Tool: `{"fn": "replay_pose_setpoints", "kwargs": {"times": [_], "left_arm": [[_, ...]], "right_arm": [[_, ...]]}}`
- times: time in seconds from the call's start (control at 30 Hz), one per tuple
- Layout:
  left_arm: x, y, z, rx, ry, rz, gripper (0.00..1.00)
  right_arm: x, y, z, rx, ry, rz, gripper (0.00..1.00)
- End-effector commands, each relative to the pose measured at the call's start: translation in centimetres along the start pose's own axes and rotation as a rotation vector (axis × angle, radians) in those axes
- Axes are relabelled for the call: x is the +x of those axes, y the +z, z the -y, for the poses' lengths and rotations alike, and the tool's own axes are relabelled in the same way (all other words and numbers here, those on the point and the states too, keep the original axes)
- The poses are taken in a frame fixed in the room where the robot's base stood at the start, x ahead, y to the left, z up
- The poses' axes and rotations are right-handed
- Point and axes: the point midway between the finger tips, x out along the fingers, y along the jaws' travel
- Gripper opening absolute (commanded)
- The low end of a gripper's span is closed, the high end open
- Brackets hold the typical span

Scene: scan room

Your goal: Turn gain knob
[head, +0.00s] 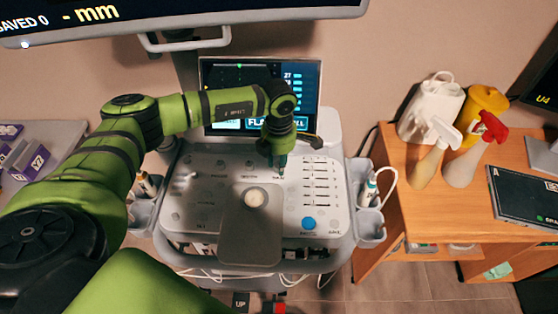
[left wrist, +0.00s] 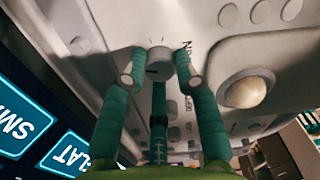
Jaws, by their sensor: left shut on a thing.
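The gain knob (left wrist: 158,64) is a small round grey knob with a dark mark, set on the pale console (head: 223,165). It shows in the left wrist view, with tick marks around it and a partly covered label beside it. My left gripper (left wrist: 160,76) has its green fingers on both sides of the knob and is shut on it. In the head view the left gripper (head: 279,168) points down at the upper part of the console, and the fingers and wrist hide the knob. My right gripper is not in view.
A white trackball (head: 254,198) sits on a grey plate below the gripper. Sliders (head: 318,183) and a blue button (head: 309,223) lie to the right. A screen (head: 305,88) stands close behind the wrist. A probe (head: 369,190) sits in a side holder. Spray bottles (head: 437,152) stand on a wooden table.

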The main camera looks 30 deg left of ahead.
Motion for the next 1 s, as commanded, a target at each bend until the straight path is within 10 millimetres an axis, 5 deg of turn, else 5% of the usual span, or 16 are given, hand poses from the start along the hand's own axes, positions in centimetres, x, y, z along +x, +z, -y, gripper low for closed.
{"fn": "replay_pose_setpoints", "kwargs": {"times": [1.0], "left_arm": [[0.1,0.1,0.1,0.500,0.000,0.004,0.00]], "right_arm": [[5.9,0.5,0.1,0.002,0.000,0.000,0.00]]}}
